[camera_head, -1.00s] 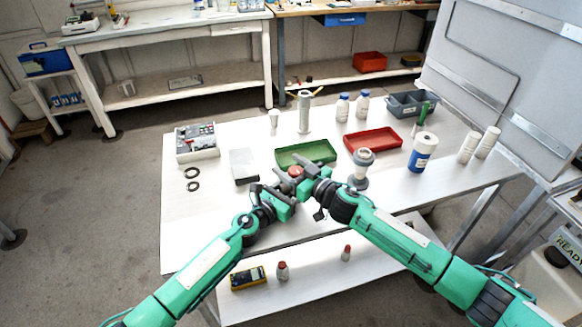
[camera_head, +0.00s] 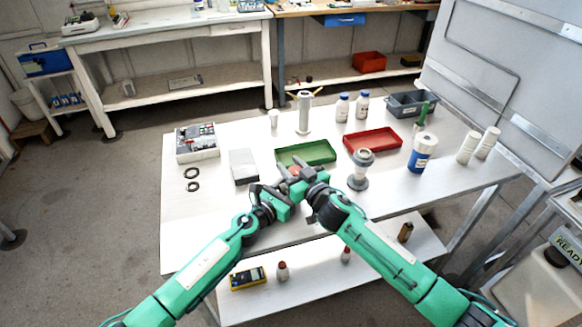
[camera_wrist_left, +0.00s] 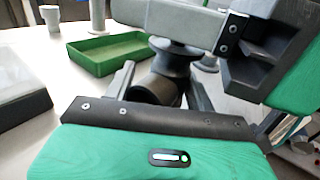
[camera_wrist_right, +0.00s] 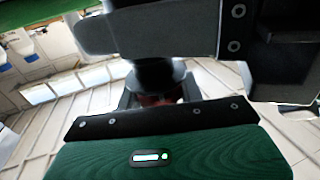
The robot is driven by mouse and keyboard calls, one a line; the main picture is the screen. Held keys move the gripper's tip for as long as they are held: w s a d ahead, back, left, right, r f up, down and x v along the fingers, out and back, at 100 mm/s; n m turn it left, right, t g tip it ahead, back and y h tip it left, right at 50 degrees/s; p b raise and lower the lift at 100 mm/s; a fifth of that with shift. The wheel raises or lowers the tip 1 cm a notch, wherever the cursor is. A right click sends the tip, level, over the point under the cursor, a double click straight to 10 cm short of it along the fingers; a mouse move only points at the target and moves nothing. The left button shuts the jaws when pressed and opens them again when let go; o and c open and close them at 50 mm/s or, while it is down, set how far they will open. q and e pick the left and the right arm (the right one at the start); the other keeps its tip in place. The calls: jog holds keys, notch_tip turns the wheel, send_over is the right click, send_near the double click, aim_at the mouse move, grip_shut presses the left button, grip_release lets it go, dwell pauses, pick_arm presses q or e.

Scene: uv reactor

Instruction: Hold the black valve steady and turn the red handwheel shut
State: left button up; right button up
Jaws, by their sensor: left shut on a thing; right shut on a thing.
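The black valve (camera_wrist_left: 158,88) sits between the fingers of my left gripper (camera_wrist_left: 160,82) in the left wrist view. My left gripper (camera_head: 277,188) is shut on it, over the front middle of the table. The red handwheel (camera_head: 294,171) shows only as a small patch in the head view, mostly covered by my right gripper (camera_head: 298,177). My right gripper is shut on the handwheel, close above and beside the left one. In the right wrist view a dull red part (camera_wrist_right: 155,100) shows between its fingers. Most of the valve is hidden in the head view.
A green tray (camera_head: 325,153) lies just behind the grippers, and a red tray (camera_head: 373,133) behind right. A grey stand (camera_head: 359,182) is close right of my right gripper. The table's front left is clear.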

jog(key=shift+w+r+m+t+h, duration=0.1)
jog(key=shift+r+m+t+h, duration=0.1)
jog(key=shift+m+t+h, duration=1.25)
jog(key=shift+d+m+g+h, duration=0.1)
jog(key=shift+m+g+h, duration=0.2)
jog(key=shift+h, duration=0.75)
jog(key=shift+d+f+m+h, duration=0.1)
jog(key=shift+d+m+h, duration=0.1)
jog(key=shift+m+h, duration=0.25)
jog(key=o, duration=1)
jog(key=shift+f, duration=0.1)
jog(key=shift+s+d, duration=0.15)
jog(key=shift+s, duration=0.4)
jog(key=v, duration=1.1)
